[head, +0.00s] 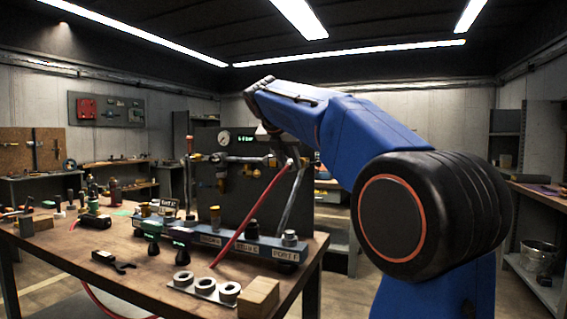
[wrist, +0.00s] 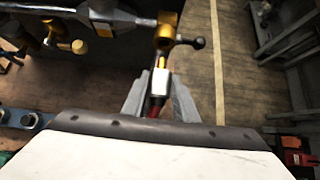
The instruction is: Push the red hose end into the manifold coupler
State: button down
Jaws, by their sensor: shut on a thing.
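The red hose (head: 250,220) rises from the workbench at a slant to my gripper (head: 287,161) in front of the dark panel. In the wrist view, my gripper (wrist: 158,105) is shut on the red hose end, whose dark red part (wrist: 153,104) shows between the grey fingers. A pale metal collar (wrist: 160,82) and a thin yellow tip extend ahead of the fingers. The brass manifold coupler (wrist: 166,35), with a black ball-ended lever, is straight ahead of the tip. Tip and coupler look close or touching; I cannot tell whether the tip is inside.
The dark panel (head: 238,190) carries a gauge (head: 223,138), a lit display and pipework. A blue rail (head: 225,240) with several fittings stands on the workbench (head: 135,262). Washers (head: 205,286) and a wooden block (head: 259,297) lie at its front. Open floor (wrist: 235,70) shows right of the coupler.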

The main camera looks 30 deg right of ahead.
jog(key=shift+a, duration=0.1)
jog(key=shift+w+d, duration=0.5)
jog(key=shift+d, duration=0.25)
jog(key=shift+w+d, duration=0.55)
jog(key=shift+d, duration=0.15)
jog(key=shift+w+d, duration=0.5)
jog(key=shift+d, duration=0.2)
dwell(1.0)
jog(key=c, duration=1.3)
grip_release()
jog(key=shift+c, duration=0.2)
jog(key=shift+r, duration=0.1)
jog(key=v, duration=1.7)
jog(key=s+a+f+m+y, duration=0.2)
jog(key=s+f+m, duration=0.6)
jog(key=f, duration=0.9)
jog(key=s+a+f+m+y, duration=0.2)
jog(key=s+a+f+m, duration=0.4)
jog(key=s+f, duration=0.9)
jog(key=s+a+f+m+y, duration=0.3)
jog(key=s+f+m, duration=0.8)
jog(key=f, duration=0.9)
jog(key=shift+s+a+f+m+g, duration=0.2)
jog(key=shift+a+f+m+g, duration=0.1)
jog(key=shift+a+f+g, duration=0.1)
